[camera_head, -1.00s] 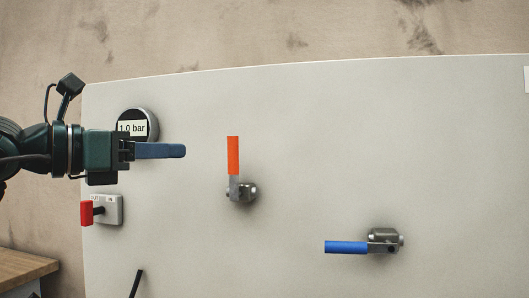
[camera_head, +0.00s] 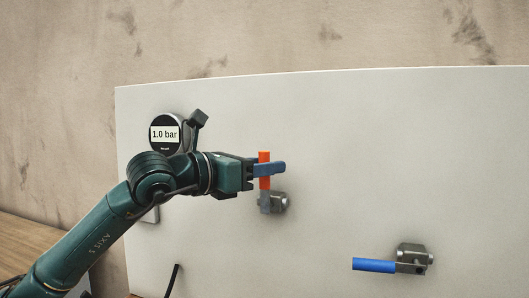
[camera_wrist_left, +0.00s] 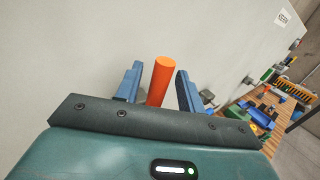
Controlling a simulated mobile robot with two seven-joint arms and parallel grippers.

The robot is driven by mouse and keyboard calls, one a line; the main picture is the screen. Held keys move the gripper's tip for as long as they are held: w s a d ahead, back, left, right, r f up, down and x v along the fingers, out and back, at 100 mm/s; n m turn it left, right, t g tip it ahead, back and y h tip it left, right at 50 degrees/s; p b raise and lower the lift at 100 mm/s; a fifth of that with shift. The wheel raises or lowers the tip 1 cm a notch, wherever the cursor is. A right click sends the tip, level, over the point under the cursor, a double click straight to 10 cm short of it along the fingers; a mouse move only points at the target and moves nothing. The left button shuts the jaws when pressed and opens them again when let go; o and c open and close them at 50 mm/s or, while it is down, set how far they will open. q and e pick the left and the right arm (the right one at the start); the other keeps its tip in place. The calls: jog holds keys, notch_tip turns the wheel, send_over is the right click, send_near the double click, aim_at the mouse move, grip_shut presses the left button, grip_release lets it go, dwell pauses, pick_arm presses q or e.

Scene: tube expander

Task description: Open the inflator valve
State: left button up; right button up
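A valve with an upright orange handle (camera_head: 264,156) and a grey metal body (camera_head: 277,202) is mounted on the pale panel. My left gripper (camera_head: 279,168) is at this handle, its blue fingers crossing it below the top. In the left wrist view the orange handle (camera_wrist_left: 160,82) stands between the two open fingers of my left gripper (camera_wrist_left: 160,68), with a small gap on each side. A second valve with a blue handle (camera_head: 374,265), lying level to the left of its body (camera_head: 414,258), is at the lower right. My right gripper is not in view.
A round gauge (camera_head: 165,133) reading 1.0 bar is on the panel (camera_head: 350,130) at upper left. My left arm hides most of a light switch box (camera_head: 151,214) below it. The panel between the two valves is clear. A cluttered workbench (camera_wrist_left: 265,105) shows in the left wrist view.

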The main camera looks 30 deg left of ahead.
pick_arm(q)
jog(key=shift+w+d, duration=0.1)
jog(key=shift+w, duration=0.15)
jog(key=shift+c, duration=0.6)
grip_shut()
